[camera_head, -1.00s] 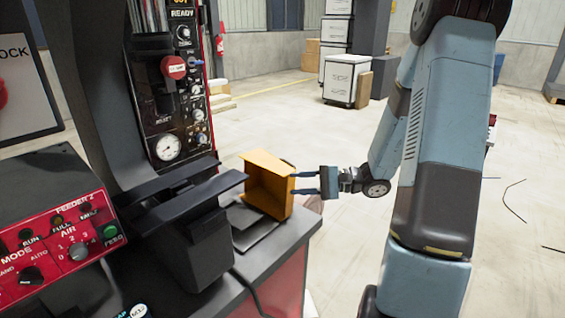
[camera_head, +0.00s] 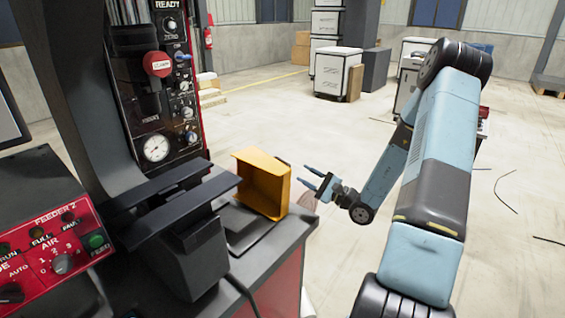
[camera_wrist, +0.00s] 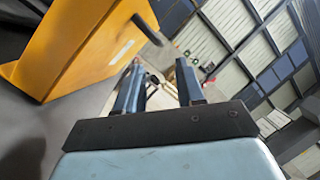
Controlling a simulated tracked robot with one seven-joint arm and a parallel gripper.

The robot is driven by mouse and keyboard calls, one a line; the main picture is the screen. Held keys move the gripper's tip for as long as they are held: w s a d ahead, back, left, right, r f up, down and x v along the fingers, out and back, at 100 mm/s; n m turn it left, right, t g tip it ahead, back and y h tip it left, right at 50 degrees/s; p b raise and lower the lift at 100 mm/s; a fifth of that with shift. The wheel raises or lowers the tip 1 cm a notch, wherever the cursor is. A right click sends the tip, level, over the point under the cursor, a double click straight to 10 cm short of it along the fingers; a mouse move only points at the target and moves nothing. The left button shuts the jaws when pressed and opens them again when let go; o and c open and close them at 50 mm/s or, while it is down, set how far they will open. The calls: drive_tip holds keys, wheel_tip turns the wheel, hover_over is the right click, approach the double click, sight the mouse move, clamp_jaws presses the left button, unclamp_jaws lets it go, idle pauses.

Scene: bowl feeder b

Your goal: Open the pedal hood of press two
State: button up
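The yellow pedal hood (camera_head: 263,183) stands tipped up on the table beside press two (camera_head: 150,90), its hollow side facing the camera. In the wrist view the yellow hood (camera_wrist: 75,45) fills the upper left, with a dark peg-like handle on its side. My gripper (camera_head: 313,178) is to the right of the hood, apart from it, with its two fingers spread and nothing between them. In the wrist view my gripper (camera_wrist: 158,80) also shows open and empty, with the hood to the left of the fingers. A dark flat plate (camera_head: 243,225) lies in front of the hood.
A red control panel (camera_head: 55,240) labelled FEEDER 2 is at the left. Black press parts (camera_head: 185,210) project toward the hood. White crates (camera_head: 337,72) stand far back.

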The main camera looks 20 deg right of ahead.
sight(282, 160)
drive_tip(key=x, duration=1)
drive_tip(key=shift+a, duration=0.1)
drive_tip(key=shift+c, duration=0.5)
clamp_jaws()
